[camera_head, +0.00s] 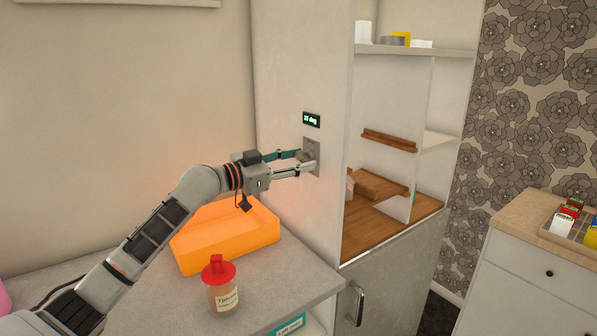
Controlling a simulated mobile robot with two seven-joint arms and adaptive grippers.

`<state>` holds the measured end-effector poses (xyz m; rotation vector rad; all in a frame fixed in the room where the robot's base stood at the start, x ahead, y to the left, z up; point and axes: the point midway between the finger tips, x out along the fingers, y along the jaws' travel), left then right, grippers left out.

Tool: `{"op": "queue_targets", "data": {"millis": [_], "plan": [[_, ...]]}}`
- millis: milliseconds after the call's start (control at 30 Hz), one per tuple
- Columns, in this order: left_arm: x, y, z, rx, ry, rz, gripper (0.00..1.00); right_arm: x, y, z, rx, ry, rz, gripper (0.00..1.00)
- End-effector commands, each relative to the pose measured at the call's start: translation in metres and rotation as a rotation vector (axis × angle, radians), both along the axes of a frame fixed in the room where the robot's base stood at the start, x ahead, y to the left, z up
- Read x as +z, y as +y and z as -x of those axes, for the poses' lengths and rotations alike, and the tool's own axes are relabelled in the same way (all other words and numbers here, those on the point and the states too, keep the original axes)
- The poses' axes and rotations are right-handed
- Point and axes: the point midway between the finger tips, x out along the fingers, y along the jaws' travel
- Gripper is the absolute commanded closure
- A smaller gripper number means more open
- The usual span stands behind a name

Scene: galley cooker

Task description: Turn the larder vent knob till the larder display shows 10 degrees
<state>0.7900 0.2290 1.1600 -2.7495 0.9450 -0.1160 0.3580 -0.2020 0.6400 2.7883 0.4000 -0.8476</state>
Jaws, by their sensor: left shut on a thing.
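The larder display (311,119) is a small black panel with green text on the larder's pale side wall. It seems to read 15 deg, but the digits are too small to be sure. Below it is a grey plate (316,151) with the larder vent knob (307,157) on it. My left gripper (306,161) reaches it from the left, its two fingers shut on the knob, one above and one below. The fingers hide most of the knob. My right gripper is not in view.
An orange box (226,238) stands on the grey counter below my left arm, with a red-lidded jar (220,286) in front. Open larder shelves (415,50) are to the right of the wall. A drawer unit (535,265) stands at far right.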

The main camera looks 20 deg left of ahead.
Motion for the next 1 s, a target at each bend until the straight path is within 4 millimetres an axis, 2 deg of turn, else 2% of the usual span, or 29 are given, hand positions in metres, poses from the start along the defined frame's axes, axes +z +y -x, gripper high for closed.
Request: {"op": "queue_targets", "data": {"millis": [33, 133, 233, 600, 833, 1000], "plan": [[-0.010, 0.000, -0.001, 0.000, -0.025, -0.035, 0.81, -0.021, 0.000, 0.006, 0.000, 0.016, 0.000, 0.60], [-0.011, 0.000, -0.001, 0.000, -0.081, -0.112, 0.81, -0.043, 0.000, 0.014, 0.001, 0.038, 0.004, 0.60], [-0.011, 0.001, -0.002, -0.001, -0.138, -0.187, 0.81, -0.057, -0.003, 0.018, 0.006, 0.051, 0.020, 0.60], [-0.009, 0.000, -0.002, -0.002, -0.354, -0.465, 0.81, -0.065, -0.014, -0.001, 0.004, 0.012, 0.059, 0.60], [-0.008, 0.000, -0.002, -0.003, -0.488, -0.638, 0.81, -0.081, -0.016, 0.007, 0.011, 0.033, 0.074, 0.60], [-0.007, 0.000, -0.002, -0.003, -0.585, -0.760, 0.81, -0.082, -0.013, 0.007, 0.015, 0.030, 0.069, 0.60]]}}
